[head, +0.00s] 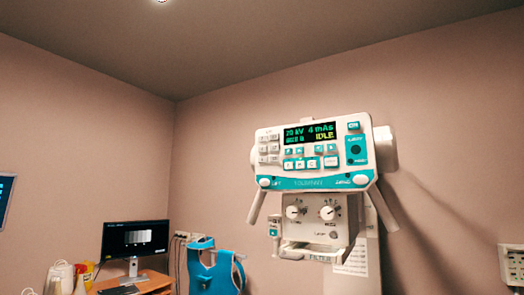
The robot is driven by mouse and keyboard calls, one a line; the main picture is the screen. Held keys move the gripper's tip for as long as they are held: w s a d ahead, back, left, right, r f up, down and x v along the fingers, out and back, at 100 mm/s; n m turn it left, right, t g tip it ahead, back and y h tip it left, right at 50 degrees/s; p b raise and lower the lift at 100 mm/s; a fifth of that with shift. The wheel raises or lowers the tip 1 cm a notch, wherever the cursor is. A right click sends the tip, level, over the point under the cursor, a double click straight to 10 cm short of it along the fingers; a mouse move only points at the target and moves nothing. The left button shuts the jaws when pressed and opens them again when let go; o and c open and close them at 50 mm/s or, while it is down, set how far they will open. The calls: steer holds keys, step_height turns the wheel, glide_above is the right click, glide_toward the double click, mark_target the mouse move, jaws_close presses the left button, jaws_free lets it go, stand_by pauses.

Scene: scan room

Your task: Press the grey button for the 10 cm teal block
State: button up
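The white and teal control unit (318,183) faces me right of centre, high in front of the back wall. Small grey buttons (268,148) sit in a cluster left of and below the screen. Teal and white buttons (310,163) are under the screen. A teal patch (356,141) with a dark round spot is at the right. The labels are too small to read surely. No teal block is recognisable. My gripper is not in view.
A white box with two knobs (318,229) hangs under the unit, between slanted handles (257,208). A monitor (135,238) stands on a wooden desk (152,283) at lower left. A blue chair-like object (212,268) is beside it. A wall box (512,265) is far right.

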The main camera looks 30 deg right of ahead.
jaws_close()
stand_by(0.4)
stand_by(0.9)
